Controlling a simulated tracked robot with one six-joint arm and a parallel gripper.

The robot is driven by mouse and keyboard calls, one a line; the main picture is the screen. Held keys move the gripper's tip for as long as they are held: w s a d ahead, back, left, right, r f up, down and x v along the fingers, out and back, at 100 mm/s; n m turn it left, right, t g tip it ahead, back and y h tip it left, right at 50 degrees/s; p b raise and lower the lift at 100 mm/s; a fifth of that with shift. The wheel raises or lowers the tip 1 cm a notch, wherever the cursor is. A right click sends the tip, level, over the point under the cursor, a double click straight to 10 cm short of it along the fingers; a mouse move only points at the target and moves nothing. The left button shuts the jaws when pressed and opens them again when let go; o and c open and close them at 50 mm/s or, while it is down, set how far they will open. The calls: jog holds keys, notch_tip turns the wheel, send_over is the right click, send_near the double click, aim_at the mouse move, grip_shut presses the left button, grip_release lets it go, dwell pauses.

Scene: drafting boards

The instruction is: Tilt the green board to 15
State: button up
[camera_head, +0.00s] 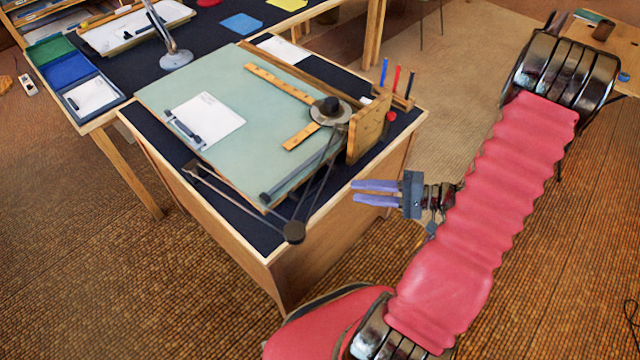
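The green board (210,85) is a pale green drafting board on a dark-topped wooden desk. It looks slightly tilted; I cannot read an angle. A white sheet (208,120) with a dark pen-like item lies on it. A wooden ruler arm with a round dark head (330,111) sits on its right part. A wooden plate (366,130) with small marks stands upright at its right edge; its marks are too small to read. My gripper (354,192) is open and empty, its two purple fingers apart. It is right of the desk, pointing left, apart from the board.
A dark jointed linkage (293,231) reaches over the desk's front corner. A wooden holder (397,98) with blue, red and black pens stands on the desk's right side. A lamp (176,59) and trays stand on the table behind. Open floor lies right of the desk.

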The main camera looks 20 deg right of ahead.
aim_at(320, 183)
jog(key=shift+d+f+m+t, duration=0.4)
jog(key=shift+d+f+t, duration=0.15)
jog(key=shift+d, duration=0.25)
jog(key=shift+f+x, duration=0.15)
jog(key=shift+x, duration=3.3)
jog(key=shift+f+x, duration=0.1)
jog(key=shift+x, duration=3.35)
jog(key=shift+d, duration=0.1)
jog(key=shift+c, duration=0.7)
grip_shut()
